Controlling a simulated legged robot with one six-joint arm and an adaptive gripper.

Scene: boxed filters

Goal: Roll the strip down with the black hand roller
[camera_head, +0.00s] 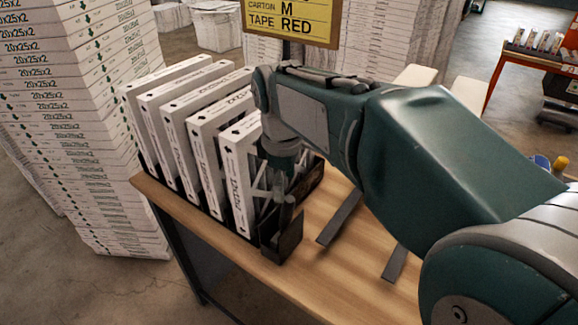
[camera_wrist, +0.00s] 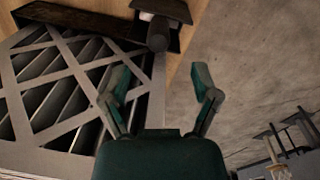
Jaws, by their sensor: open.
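Several white boxed filters (camera_head: 238,180) stand on edge in a row in a black rack at the left of the wooden table. In the wrist view the lattice face of a filter (camera_wrist: 62,88) fills the left side. My gripper (camera_wrist: 160,92) is open, its two fingers apart with nothing between them. In the head view it is beside the nearest filter, partly hidden by my wrist. A dark rounded piece (camera_wrist: 158,34) lies ahead of the fingers by a black tray-like part; I cannot tell if it is the hand roller. I cannot make out the strip.
Two dark flat bars (camera_head: 340,217) lie on the wooden table (camera_head: 312,272) to the right of the rack. A tall stack of boxed filters (camera_head: 95,120) stands at left. A yellow sign (camera_head: 290,20) stands behind. An orange table (camera_head: 505,62) is far right.

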